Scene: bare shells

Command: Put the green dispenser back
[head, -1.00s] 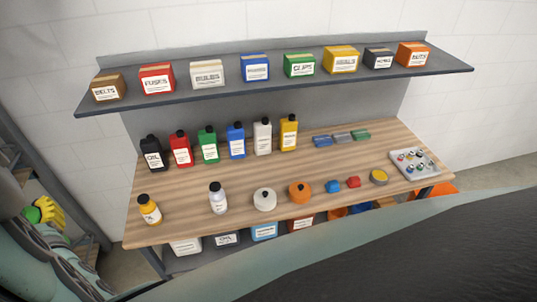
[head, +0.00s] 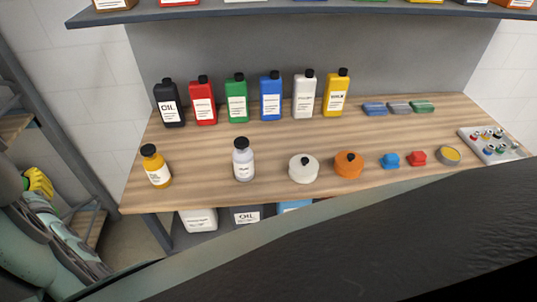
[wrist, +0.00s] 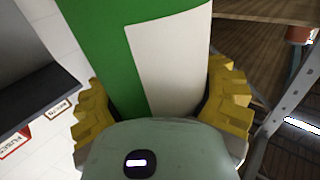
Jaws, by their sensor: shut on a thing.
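The green dispenser (wrist: 95,45), a green body with a large white label, fills the upper middle of the wrist view. My gripper (wrist: 160,105) is shut on it, with yellow fingers on both sides. Its top and bottom are outside the wrist view. In the head view my gripper (head: 38,182) shows only as yellow fingers at the left edge, left of the workbench, and the held dispenser cannot be made out there.
On the wooden workbench (head: 200,180) stands a back row of bottles, including a green one (head: 236,100). In front are an amber bottle (head: 156,170), a white bottle (head: 243,162), a white pot (head: 303,170) and an orange pot (head: 349,166). A shelf (head: 300,14) runs above.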

